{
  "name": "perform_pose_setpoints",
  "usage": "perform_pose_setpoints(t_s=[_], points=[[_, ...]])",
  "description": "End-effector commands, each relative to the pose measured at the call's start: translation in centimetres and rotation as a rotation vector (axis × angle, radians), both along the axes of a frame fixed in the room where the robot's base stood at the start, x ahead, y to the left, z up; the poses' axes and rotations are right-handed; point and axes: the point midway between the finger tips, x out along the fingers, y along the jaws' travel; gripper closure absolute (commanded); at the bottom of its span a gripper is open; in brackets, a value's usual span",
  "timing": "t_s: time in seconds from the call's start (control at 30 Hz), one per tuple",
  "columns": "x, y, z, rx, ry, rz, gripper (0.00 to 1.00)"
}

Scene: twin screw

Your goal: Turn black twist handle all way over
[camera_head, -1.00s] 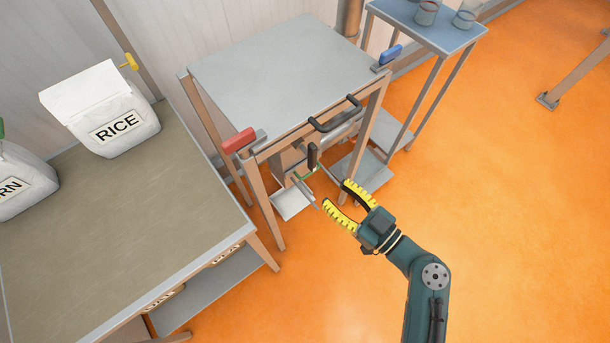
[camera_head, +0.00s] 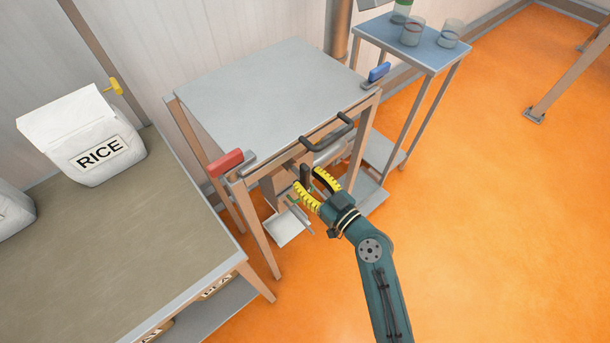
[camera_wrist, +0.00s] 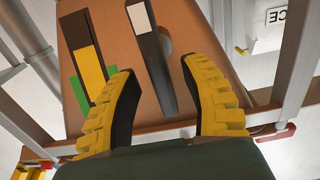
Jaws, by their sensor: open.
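The black twist handle (camera_head: 304,174) sticks out from the front of the machine under the grey-topped table. In the wrist view the handle (camera_wrist: 154,58) is a long dark bar with a pale end, on a brown panel (camera_wrist: 200,55). My gripper (camera_head: 309,179) has two yellow ribbed fingers and is open at the handle. In the wrist view the handle lies between my gripper's fingers (camera_wrist: 158,72), with visible gaps on both sides. I cannot tell how deep the fingers reach along it.
A curved black handle (camera_head: 333,132) sits on the table's front edge above my gripper, between a red lever (camera_head: 226,163) and a blue lever (camera_head: 378,73). A yellow and dark gauge with green (camera_wrist: 88,62) is beside the twist handle. Orange floor (camera_head: 480,230) is clear at right.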

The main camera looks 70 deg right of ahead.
Motion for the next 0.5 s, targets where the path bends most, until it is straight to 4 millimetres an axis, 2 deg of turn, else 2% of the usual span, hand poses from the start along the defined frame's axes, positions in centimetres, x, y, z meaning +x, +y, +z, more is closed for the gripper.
perform_pose_setpoints(t_s=[0.13,0.4,0.5], points=[[1.09,-0.59,0.00,-0.001,0.001,0.001,0.54],[1.17,-0.65,-0.03,0.000,0.000,0.000,0.55],[1.16,-0.66,-0.03,0.000,0.000,0.000,0.74]])
